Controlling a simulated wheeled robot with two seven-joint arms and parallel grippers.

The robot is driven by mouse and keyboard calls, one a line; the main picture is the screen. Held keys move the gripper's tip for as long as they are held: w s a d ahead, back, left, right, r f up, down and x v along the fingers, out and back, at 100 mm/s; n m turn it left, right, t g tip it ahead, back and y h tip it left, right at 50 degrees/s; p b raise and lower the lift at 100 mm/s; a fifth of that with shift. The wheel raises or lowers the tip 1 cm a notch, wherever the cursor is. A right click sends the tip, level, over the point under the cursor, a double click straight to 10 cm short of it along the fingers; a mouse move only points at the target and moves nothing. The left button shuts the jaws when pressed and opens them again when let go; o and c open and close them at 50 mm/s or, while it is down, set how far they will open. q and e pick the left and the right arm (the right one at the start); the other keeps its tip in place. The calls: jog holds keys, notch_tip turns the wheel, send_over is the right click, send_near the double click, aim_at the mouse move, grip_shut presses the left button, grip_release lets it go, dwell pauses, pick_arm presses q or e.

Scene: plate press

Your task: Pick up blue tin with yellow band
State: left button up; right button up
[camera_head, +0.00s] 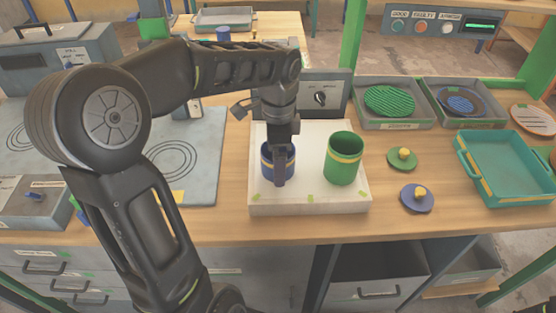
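The blue tin with a yellow band (267,160) stands upright on a white platform (308,207) at the middle of the bench. My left gripper (279,170) is directly over and in front of the tin, pointing down. One finger covers part of the tin's front. The other finger is hidden, so I cannot tell whether the fingers are closed on the tin. My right gripper does not show; only a dark piece is at the bottom right corner.
A green tin with a yellow band (343,160) stands to the right on the same platform. Right of it are a green lid (402,160), a blue lid (416,199) and a teal tray (480,190). A control box (320,97) is behind. Grey plates (190,165) lie left.

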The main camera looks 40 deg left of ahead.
pick_arm(q)
jog(key=shift+f, duration=0.25)
dwell(0.4)
jog(key=c, duration=1.5)
